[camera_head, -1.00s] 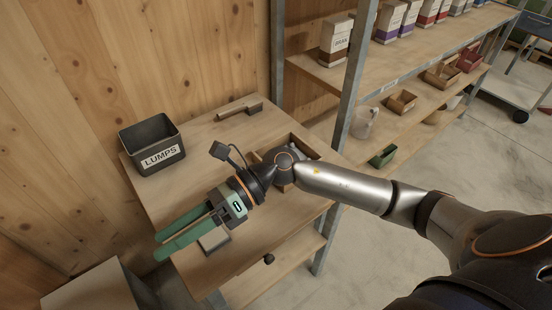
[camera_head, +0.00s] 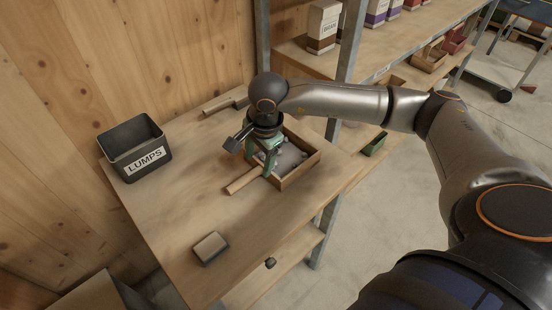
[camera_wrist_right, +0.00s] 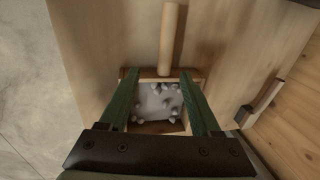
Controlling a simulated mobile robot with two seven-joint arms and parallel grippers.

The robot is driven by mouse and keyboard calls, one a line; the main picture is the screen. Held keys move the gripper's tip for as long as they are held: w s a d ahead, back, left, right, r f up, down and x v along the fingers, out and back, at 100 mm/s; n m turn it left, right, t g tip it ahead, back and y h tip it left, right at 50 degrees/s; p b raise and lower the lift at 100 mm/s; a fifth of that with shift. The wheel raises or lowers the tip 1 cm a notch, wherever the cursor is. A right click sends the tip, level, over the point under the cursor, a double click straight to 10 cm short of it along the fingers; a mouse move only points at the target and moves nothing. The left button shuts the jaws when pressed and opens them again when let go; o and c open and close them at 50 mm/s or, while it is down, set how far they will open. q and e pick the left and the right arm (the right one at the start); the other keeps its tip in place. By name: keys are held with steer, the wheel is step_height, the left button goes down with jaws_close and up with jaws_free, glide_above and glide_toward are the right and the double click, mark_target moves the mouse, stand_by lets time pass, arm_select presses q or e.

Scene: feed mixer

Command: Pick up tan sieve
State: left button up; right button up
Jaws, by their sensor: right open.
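The tan sieve (camera_head: 301,174) is a square wooden frame with a round handle (camera_head: 245,182), lying on the bench near its right edge. Grey lumps lie on its pale inside. My right gripper (camera_head: 262,162) points down over the handle side of the sieve, its green fingers partly hiding the frame. In the right wrist view the sieve (camera_wrist_right: 158,127) shows between the spread fingers (camera_wrist_right: 158,75), with its handle (camera_wrist_right: 170,38) pointing up the picture. The right gripper is open and holds nothing. Whether the fingers touch the frame I cannot tell. My left gripper is out of view.
A dark bin labelled LUMPS (camera_head: 120,138) stands at the bench's left. A wooden-handled tool (camera_head: 222,104) lies at the back, also in the wrist view (camera_wrist_right: 264,101). A small pale block (camera_head: 210,248) lies at the front. A shelf post (camera_head: 346,75) stands behind right.

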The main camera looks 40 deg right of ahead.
mark_target(253, 172)
steer(key=shift+w+a+f+p, duration=0.1)
steer(key=shift+w+f, duration=0.2)
steer(key=shift+f, duration=0.7)
steer(key=shift+w+a+f+p, duration=0.15)
steer(key=shift+w+f, duration=0.2)
steer(key=shift+f, duration=0.6)
steer(key=shift+w+a+f+p, duration=0.1)
steer(key=shift+w+f, duration=0.2)
steer(key=shift+f, duration=0.7)
steer(key=shift+c, duration=0.3)
jaws_close()
steer(key=shift+d+r, duration=0.1)
